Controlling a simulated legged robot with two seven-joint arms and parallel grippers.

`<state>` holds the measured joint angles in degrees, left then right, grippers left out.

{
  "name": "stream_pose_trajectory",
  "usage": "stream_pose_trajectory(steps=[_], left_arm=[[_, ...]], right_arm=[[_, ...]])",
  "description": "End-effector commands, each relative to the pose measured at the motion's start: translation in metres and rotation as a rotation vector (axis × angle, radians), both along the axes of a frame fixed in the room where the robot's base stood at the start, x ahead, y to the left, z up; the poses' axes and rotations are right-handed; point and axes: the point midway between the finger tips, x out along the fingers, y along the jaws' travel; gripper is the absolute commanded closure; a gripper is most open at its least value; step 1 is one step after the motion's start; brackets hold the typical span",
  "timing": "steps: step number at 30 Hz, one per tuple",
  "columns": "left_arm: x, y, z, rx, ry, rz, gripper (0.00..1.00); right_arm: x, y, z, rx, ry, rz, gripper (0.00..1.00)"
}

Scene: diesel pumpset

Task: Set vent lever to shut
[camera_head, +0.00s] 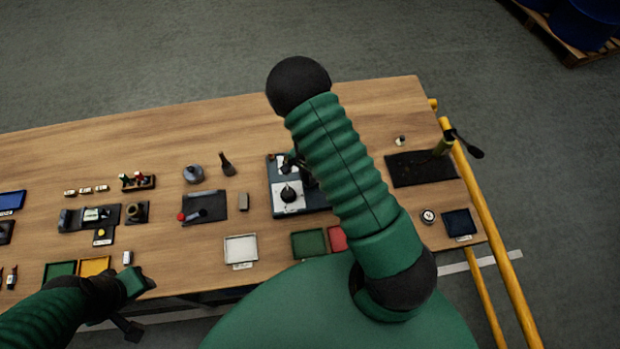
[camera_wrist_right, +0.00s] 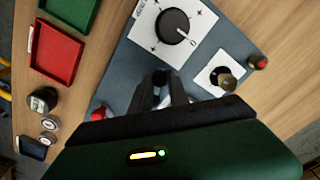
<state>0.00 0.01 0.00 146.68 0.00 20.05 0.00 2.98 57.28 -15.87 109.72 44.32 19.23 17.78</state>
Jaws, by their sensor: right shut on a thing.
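A blue-grey panel (camera_wrist_right: 118,72) lies under my right gripper, and it also shows in the head view (camera_head: 275,171). It carries a black round knob (camera_wrist_right: 172,25) on a white plate and a smaller dark and brass knob (camera_wrist_right: 223,80) on another white plate. My right gripper (camera_wrist_right: 168,86) is shut on a small dark part, apparently the vent lever (camera_wrist_right: 160,76), between these plates and the near edge. The fingers hide most of it, so its setting cannot be told. My left gripper (camera_head: 138,283) is at the table's front left, away from the panel; its fingers are unclear.
Green (camera_head: 310,242) and red (camera_head: 337,238) trays lie in front of the panel, with a white tray (camera_head: 240,249) to their left. Red knobs (camera_wrist_right: 258,62) stand on the panel. A dark mat (camera_head: 407,170) lies right, near a yellow rail (camera_head: 480,210). The table's back is clear.

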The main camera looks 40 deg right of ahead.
Motion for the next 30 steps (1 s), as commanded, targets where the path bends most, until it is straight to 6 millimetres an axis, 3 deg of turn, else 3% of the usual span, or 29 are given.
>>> stream_pose_trajectory(steps=[20, 21, 24, 26, 30], left_arm=[[0.0000, 0.0000, 0.0014, 0.000, 0.000, 0.000, 0.64], [0.0000, 0.0000, 0.0014, 0.000, 0.000, 0.000, 0.64], [0.0000, 0.0000, 0.0014, 0.000, 0.000, 0.000, 0.64], [0.0000, 0.0000, 0.0014, 0.000, 0.000, 0.000, 0.64], [0.0000, 0.0000, 0.0013, 0.000, 0.000, 0.000, 0.64]], right_arm=[[0.0062, -0.0006, 0.0011, -0.001, -0.005, -0.068, 1.00], [0.0062, -0.0007, 0.0011, -0.001, -0.005, -0.068, 0.78], [0.0059, -0.0007, 0.0010, -0.001, -0.004, -0.068, 0.64], [0.0056, -0.0006, 0.0008, -0.001, -0.003, -0.068, 0.57], [0.0048, -0.0007, 0.0005, 0.000, -0.002, -0.068, 0.57]])
